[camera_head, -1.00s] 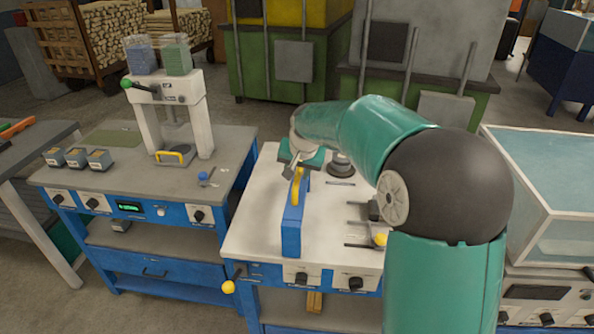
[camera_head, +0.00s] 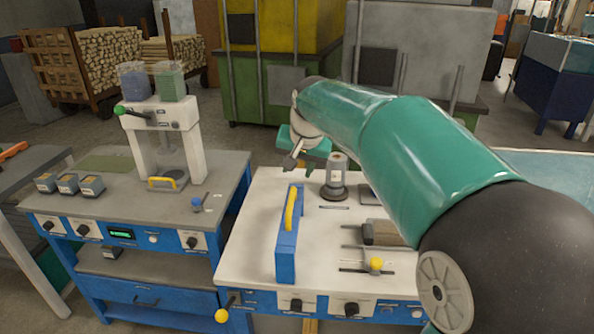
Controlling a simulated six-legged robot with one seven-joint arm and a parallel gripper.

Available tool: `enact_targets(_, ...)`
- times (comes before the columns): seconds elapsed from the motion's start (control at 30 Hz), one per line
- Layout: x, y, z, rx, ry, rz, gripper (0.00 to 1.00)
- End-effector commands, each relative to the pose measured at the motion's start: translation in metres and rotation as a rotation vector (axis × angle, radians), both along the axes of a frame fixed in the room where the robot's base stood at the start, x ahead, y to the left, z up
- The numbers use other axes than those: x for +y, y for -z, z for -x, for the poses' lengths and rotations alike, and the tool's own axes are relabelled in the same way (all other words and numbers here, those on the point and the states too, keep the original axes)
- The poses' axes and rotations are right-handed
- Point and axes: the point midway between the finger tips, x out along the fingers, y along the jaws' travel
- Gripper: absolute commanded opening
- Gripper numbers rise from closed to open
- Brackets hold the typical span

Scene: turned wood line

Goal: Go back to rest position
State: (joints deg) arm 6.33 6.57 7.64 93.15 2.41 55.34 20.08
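My gripper (camera_head: 294,162) is at the end of my green arm, above the back part of the white-topped bench (camera_head: 250,245). It is clear of the blue block with a yellow handle (camera_head: 287,245), which stands upright on the bench in front of it. No object shows between the fingers. The fingers are small and dark here, and I cannot tell how far apart they are. My arm hides the right part of the bench.
A grey cylindrical device (camera_head: 336,180) stands close to the right of my gripper. A clamp with a yellow knob (camera_head: 375,265) lies on the bench. Left is a blue bench (camera_head: 215,185) with a white press (camera_head: 165,130). Green and yellow machines (camera_head: 275,85) stand behind.

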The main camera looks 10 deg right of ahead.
Motion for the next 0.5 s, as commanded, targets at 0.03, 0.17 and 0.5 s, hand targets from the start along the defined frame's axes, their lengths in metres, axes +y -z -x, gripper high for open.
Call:
enact_targets(0.03,0.0,0.0,0.0,0.0,0.0,0.0,0.38)
enact_targets(0.17,0.0,0.0,0.0,0.0,-0.001,0.0,0.38)
enact_targets(0.5,-0.002,-0.01,0.085,-0.022,-0.078,0.077,0.38)
